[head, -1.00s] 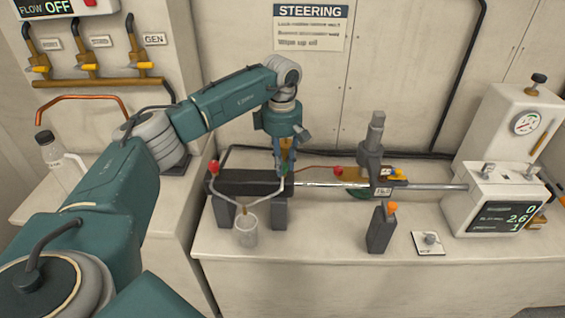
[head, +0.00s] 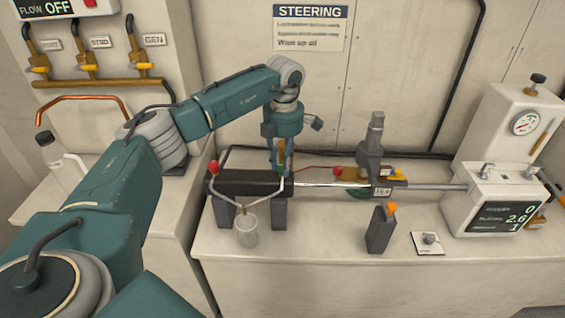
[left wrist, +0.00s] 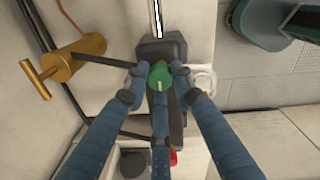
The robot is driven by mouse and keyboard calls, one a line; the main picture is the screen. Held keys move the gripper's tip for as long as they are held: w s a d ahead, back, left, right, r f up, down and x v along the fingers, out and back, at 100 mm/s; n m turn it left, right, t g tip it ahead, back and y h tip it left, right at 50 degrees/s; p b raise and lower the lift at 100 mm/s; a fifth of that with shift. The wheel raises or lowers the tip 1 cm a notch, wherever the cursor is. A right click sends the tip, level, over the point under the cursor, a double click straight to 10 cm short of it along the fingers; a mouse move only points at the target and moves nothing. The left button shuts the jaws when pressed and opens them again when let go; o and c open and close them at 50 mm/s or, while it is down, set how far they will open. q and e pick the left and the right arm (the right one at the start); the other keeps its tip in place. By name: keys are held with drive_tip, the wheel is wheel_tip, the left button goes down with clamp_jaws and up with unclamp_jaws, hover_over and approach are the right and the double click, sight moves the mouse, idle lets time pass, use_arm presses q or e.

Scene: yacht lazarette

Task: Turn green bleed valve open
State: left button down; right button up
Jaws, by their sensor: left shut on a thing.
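The green bleed valve (left wrist: 159,75) has a round green knob with a pale mark. It sits on the dark cylinder (head: 240,187) near its right end. In the left wrist view my left gripper (left wrist: 158,80) has its blue fingers closed around the knob, one on each side and one below. My right gripper is not in view.
A clear cup (head: 246,231) stands below the cylinder, with clear tubes leading into it. A red knob (head: 213,167) is at the cylinder's left end. A metal rod (head: 330,185) runs right to a display box (head: 495,212).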

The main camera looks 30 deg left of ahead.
use_arm(q)
drive_tip(key=shift+r+n, duration=0.1)
drive_tip(key=shift+n, duration=0.3)
drive_tip(key=c, duration=1.5)
unclamp_jaws()
drive_tip(key=shift+o, duration=0.2)
drive_tip(key=shift+r, duration=0.1)
wheel_tip(320, 180, up, 12)
drive_tip(key=shift+d, duration=0.2)
drive_tip(key=shift+f, duration=0.2)
